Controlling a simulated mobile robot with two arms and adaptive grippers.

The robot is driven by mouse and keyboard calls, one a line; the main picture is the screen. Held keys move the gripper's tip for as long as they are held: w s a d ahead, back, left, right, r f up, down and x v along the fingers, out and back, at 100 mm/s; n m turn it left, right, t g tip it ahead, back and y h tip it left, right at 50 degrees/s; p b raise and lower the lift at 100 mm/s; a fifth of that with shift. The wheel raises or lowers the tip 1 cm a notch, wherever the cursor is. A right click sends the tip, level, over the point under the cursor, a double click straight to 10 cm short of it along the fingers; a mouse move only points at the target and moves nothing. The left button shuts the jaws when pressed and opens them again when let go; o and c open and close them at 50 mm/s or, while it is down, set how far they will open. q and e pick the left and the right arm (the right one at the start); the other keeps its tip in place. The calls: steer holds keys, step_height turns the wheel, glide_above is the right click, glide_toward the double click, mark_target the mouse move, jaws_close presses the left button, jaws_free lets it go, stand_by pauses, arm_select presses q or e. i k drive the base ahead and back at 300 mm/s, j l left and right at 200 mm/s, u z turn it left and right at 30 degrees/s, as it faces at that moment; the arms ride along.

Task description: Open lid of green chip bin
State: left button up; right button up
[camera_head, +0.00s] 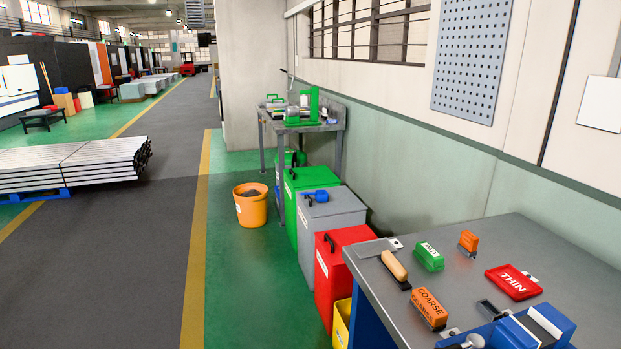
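The green chip bin (291,208) stands against the right wall, between the grey bin and the far workbench. Its lid (309,177) looks shut, with a dark handle on top. The far workbench's leg stands close by it. Neither of my grippers shows in the head view.
A grey bin (329,232) with a blue item on its lid and a red bin (337,276) stand nearer. An orange bucket (251,208) stands left of the green bin. A near workbench (470,240) holds several tools. The grey aisle (140,270) is clear; stacked profiles (75,165) lie left.

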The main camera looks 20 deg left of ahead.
mark_target(312, 176)
steer(key=i+j+u, duration=0.95)
steer(key=i, duration=0.7)
steer(key=i+u, duration=0.3)
steer(key=i, duration=0.7)
steer(key=i+z, duration=0.2)
steer(key=i, duration=0.3)
steer(key=i+j+z, duration=0.15)
steer(key=i, duration=0.4)
steer(key=i+j+z, duration=0.2)
steer(key=i, duration=0.3)
steer(key=i+j+z, duration=0.15)
steer(key=i+j, duration=0.15)
steer(key=i, duration=0.15)
